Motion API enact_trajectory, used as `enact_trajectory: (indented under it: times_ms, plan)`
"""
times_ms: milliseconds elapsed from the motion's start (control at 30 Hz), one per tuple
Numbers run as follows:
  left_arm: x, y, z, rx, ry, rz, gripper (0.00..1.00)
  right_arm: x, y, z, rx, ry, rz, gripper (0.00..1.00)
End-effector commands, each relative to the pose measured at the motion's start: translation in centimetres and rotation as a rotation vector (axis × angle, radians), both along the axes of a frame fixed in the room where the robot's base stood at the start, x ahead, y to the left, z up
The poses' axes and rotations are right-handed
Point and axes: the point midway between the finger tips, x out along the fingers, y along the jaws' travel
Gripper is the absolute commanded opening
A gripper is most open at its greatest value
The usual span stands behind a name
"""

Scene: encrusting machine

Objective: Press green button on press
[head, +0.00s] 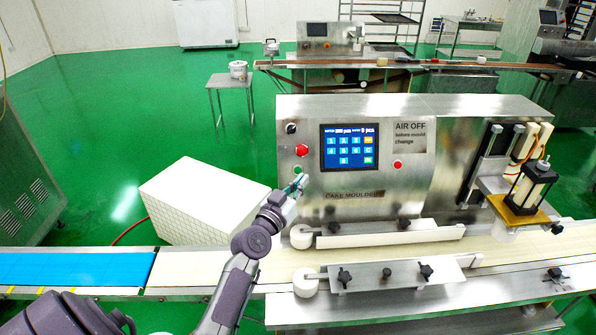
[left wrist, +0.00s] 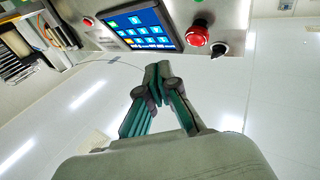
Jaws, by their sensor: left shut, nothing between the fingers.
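The steel cake moulder press (head: 450,130) has a control panel on its front left. The small green button (head: 297,169) sits at the panel's lower left, below a red mushroom button (head: 302,150). My left gripper (head: 299,181) is shut and empty, with its fingertips just below the green button and close to the panel. I cannot tell whether they touch it. In the left wrist view the fingers (left wrist: 157,80) point up toward the panel; the red mushroom button (left wrist: 197,36) shows there, but I cannot make out the green button. My right gripper is not in view.
A touchscreen (head: 349,147), a black knob (head: 291,127) and a second red button (head: 397,164) are also on the panel. A conveyor (head: 200,270) runs along the front below. A white box (head: 190,200) stands behind my left arm.

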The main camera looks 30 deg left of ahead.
Motion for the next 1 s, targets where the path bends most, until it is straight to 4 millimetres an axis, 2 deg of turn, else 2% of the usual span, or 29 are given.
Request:
enact_trajectory:
  times_ms: [100,533,1000]
  plan:
    - [0.2,0.7,0.3,-0.007,-0.016,0.021,0.00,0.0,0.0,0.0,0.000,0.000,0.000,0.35]
    - [0.5,0.9,-0.1,-0.007,-0.017,0.021,0.00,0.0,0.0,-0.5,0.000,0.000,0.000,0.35]
    - [4.8,4.2,-3.1,-0.006,-0.017,0.020,0.00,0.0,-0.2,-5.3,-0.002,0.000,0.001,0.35]
